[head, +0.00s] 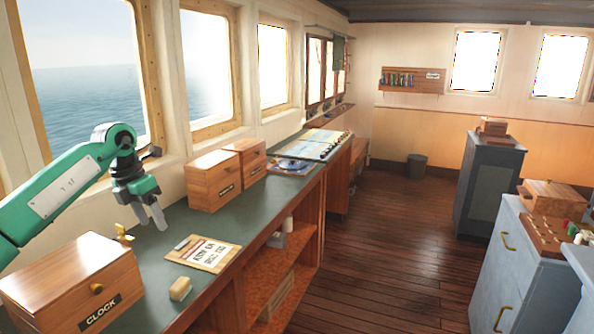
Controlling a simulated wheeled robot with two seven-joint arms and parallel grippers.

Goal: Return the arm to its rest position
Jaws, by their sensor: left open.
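My left arm comes in from the left in the head view, green with dark joints. Its left gripper (152,217) hangs over the green-topped counter, pointing down, with its two grey fingers apart. I see nothing between the fingers. It is behind the wooden box labelled CLOCK (75,284) and a small brass-coloured object (123,233). My right gripper does not show.
Windows line the left wall. Grey cabinets (525,265) stand at right. The wooden floor (395,235) between is clear.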

